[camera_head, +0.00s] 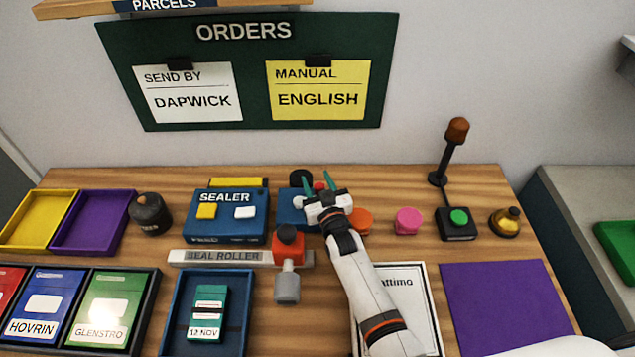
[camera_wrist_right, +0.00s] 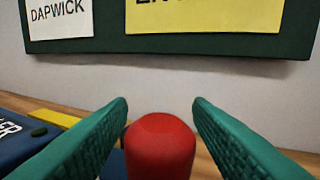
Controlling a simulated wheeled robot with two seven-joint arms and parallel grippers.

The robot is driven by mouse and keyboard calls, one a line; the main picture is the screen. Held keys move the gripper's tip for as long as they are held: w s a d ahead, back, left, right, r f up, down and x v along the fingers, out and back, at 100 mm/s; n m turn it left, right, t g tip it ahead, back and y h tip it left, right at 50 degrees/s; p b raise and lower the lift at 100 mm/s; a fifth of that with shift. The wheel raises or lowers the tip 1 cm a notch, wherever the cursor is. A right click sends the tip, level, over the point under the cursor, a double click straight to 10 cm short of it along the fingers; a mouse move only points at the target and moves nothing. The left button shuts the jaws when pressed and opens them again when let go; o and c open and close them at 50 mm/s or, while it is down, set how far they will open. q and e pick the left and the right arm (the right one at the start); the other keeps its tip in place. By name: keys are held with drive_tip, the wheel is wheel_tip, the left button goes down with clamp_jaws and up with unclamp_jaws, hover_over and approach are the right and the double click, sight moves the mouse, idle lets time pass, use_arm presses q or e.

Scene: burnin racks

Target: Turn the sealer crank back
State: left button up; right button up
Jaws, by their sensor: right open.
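The sealer (camera_head: 228,228) is a blue box with a yellow and a white button, on the wooden table. A smaller blue part (camera_head: 290,217) stands at its right, partly hidden by my right gripper. A red knob, which looks like the crank handle, shows in the right wrist view (camera_wrist_right: 160,148) between the green fingers. My right gripper (camera_head: 319,182) is open around the knob, with a gap visible on each side. The crank's arm is hidden. My left gripper is not in view.
In front lies the grey seal roller bar (camera_head: 215,258) with a red block (camera_head: 288,248). Orange and pink knobs (camera_head: 408,220) stand right of the gripper, then a green-button box (camera_head: 458,222) and a brass bell (camera_head: 507,222). The orders board (camera_head: 250,60) hangs behind.

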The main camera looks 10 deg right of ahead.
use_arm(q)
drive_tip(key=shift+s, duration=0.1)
use_arm(e)
drive_tip(key=c, duration=1)
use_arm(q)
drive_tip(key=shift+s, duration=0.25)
use_arm(e)
drive_tip(key=shift+y, duration=0.4)
